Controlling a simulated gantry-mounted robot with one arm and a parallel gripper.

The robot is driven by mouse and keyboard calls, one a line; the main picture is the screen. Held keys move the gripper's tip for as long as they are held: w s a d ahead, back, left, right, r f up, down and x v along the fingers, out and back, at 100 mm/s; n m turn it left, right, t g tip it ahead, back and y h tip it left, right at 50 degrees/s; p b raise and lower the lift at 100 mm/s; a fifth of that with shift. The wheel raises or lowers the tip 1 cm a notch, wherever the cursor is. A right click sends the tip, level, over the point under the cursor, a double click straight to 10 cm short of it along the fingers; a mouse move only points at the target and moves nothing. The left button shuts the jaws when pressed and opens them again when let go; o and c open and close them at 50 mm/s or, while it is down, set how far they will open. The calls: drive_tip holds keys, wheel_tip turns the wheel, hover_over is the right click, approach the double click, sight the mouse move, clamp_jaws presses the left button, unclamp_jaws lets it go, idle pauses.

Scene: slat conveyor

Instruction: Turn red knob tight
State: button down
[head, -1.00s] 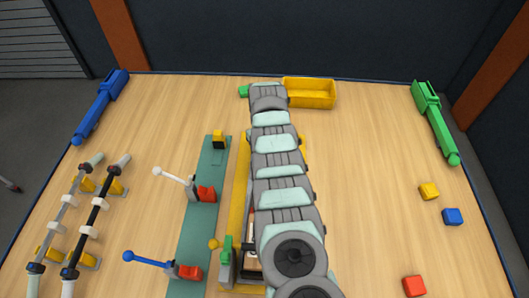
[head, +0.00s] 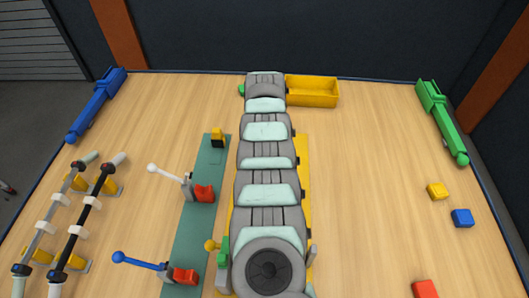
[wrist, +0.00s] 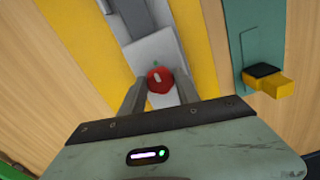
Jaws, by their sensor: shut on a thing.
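The red knob (wrist: 160,80) shows in the wrist view as a small round red piece with a pale mark on it. It sits at a light grey plate (wrist: 152,55) between yellow strips. My gripper (wrist: 158,90) has one finger on each side of the knob and is shut on it. In the head view my arm lies over the middle of the bench and hides the knob and my gripper.
A yellow frame (head: 304,180) runs along the bench under my arm. Left of it, a teal strip (head: 197,225) carries a white-handled clamp (head: 170,175) and a blue-handled clamp (head: 140,262). A yellow bin (head: 312,92) stands at the back. Small blocks lie right, with clear bench between.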

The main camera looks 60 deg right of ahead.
idle(0.4)
drive_tip(key=c, duration=0.9)
unclamp_jaws()
wheel_tip(320, 180, up, 11)
drive_tip(key=p, duration=0.1)
drive_tip(key=shift+f, duration=0.15)
